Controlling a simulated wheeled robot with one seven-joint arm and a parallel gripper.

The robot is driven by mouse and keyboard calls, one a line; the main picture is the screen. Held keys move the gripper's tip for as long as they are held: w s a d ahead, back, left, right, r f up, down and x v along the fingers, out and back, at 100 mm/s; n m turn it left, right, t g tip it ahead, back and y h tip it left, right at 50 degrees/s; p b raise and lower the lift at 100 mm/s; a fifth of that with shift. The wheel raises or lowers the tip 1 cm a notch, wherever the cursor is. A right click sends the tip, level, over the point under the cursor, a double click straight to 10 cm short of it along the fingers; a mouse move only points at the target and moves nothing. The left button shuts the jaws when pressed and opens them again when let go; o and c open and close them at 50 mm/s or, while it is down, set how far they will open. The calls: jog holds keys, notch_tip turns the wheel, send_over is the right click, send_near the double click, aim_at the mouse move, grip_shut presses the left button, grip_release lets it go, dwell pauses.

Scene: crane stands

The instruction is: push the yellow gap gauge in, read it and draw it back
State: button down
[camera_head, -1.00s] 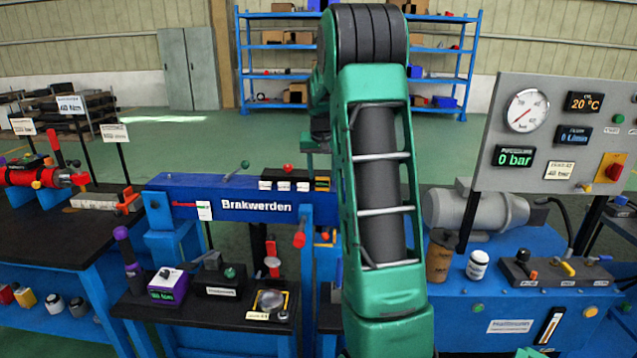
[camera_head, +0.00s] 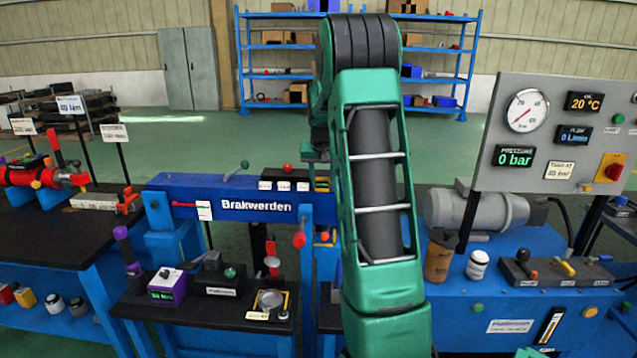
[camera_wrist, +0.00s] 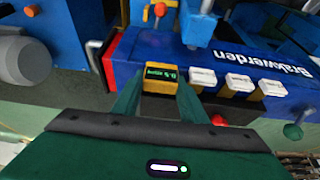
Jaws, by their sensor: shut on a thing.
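The yellow gap gauge (camera_wrist: 160,78) sits at the end of the blue Brakwerden beam (camera_wrist: 240,70) in the wrist view. Its dark display shows small green characters, too small to read surely. My gripper (camera_wrist: 159,92) is shut on the gauge, with one green finger on each side. In the head view, a small part of the yellow gauge (camera_head: 322,184) shows on the beam's right part, beside my arm. My arm hides the beam's right end there. How deep the gauge sits cannot be told.
White-labelled blocks (camera_wrist: 236,83) stand in a row close beside the gauge, with a red knob (camera_wrist: 218,120) near them. A red-tipped lever (camera_head: 299,239) hangs in front of the beam. A gauge panel (camera_head: 560,135) and motor (camera_head: 475,210) stand to the right.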

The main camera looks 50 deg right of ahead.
jog(key=shift+s+a, duration=0.45)
jog(key=shift+a, duration=0.2)
jog(key=c, duration=1.4)
grip_release()
jog(key=shift+o, duration=0.2)
jog(key=shift+r, duration=0.3)
jog(key=v, duration=1)
jog(key=shift+s+a, duration=0.1)
jog(key=shift+a, duration=0.05)
